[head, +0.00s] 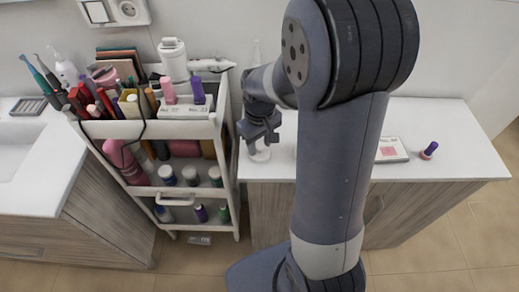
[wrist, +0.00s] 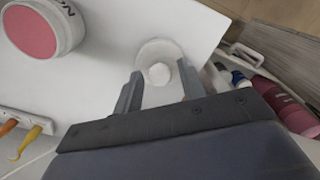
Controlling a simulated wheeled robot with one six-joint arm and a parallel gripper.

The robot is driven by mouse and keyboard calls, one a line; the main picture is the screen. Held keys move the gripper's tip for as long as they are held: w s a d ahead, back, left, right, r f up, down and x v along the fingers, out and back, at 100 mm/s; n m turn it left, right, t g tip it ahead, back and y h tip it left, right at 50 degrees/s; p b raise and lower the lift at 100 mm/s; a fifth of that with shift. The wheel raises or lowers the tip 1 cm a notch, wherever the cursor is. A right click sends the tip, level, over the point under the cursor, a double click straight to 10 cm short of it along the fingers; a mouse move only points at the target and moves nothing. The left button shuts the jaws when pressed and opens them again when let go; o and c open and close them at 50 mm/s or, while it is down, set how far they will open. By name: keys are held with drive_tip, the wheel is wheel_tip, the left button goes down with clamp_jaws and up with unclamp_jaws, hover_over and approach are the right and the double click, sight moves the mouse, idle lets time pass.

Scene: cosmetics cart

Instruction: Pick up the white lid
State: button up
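A white round thing, which looks like the white lid (wrist: 159,74), shows in the wrist view as a small bright disc on a wider, paler round base. It stands on the white counter (head: 455,135) near its left end, where its lower part shows in the head view (head: 260,154) under my gripper (head: 259,139). In the wrist view my gripper (wrist: 161,91) is open, with one finger on each side of the white thing. I cannot tell whether the fingers touch it. In the head view my gripper hides its top.
A cart (head: 133,130) crowded with bottles and tools stands left of the counter. In the wrist view a white container with a pink round face (wrist: 30,33) lies near the gripper. A palette (head: 391,150) and a purple bottle (head: 429,150) are on the counter's right.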

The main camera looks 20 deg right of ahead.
drive_tip(key=c, duration=0.8)
